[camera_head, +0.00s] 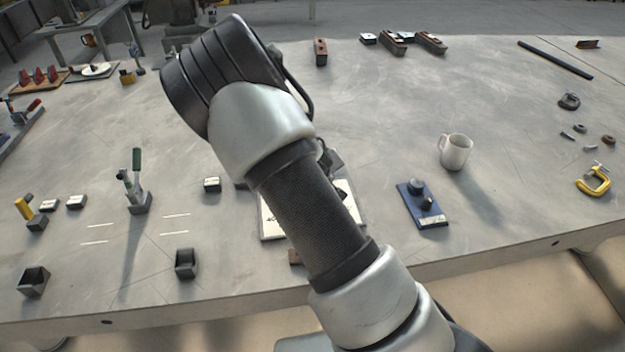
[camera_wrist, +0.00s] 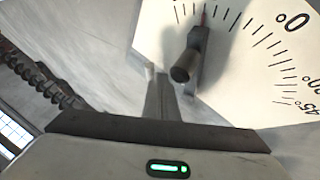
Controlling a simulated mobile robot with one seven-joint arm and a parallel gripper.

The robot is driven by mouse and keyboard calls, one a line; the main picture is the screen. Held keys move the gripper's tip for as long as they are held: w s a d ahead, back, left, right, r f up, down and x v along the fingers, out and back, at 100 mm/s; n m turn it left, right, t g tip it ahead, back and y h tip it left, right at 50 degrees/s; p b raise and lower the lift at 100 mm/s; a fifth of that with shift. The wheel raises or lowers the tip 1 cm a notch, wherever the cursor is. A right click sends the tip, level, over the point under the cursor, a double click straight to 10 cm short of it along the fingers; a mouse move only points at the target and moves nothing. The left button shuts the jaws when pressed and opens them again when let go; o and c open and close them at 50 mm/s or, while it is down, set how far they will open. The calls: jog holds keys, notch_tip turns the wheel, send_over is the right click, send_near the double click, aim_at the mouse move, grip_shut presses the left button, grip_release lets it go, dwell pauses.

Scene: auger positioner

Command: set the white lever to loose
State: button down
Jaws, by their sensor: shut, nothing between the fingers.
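I cannot make out a white lever in either view; my arm covers the middle of the head view. In the wrist view a white dial plate (camera_wrist: 245,70) with black tick marks and numbers fills the upper right. A dark lever with a round knob (camera_wrist: 185,66) stands in front of it, near a small red mark. My gripper (camera_wrist: 160,92) is shut and empty, its grey fingers close to the plate and below the knob. Whether they touch anything is unclear. Edges of the white plate (camera_head: 271,219) show beside my arm in the head view.
A dark ribbed rod (camera_wrist: 38,75) runs along the left of the wrist view. On the table are a green-handled clamp (camera_head: 136,175), a yellow-handled one (camera_head: 26,210), a blue block (camera_head: 421,204), a white mug (camera_head: 455,151) and a yellow clamp (camera_head: 594,181).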

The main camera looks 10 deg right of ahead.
jog(key=d+n+y, duration=0.2)
jog(key=n, duration=0.1)
jog(key=shift+d+r+n+t+p, duration=0.2)
jog(key=shift+d+n+t+p, duration=0.1)
jog(key=shift+d+p, duration=0.1)
jog(key=n+y+p, duration=0.1)
jog(key=d+n+y+p, duration=0.1)
jog(key=p, duration=0.1)
jog(key=shift+w+d+r+n, duration=0.1)
jog(key=shift+w+r+n, duration=0.05)
jog(key=shift+w+n, duration=0.25)
jog(key=n+y+p, duration=0.1)
jog(key=p, duration=0.1)
jog(key=w+d+n+y+p, duration=0.1)
jog(key=n, duration=0.1)
jog(key=shift+d+g+y+p, duration=0.15)
jog(key=shift+g+y+p, duration=0.15)
jog(key=shift+g+p, duration=0.1)
jog(key=shift+w+d+f+p, duration=0.4)
jog(key=shift+w+p, duration=0.15)
jog(key=shift+p, duration=0.1)
jog(key=shift+d+r, duration=0.1)
jog(key=shift+r, duration=0.05)
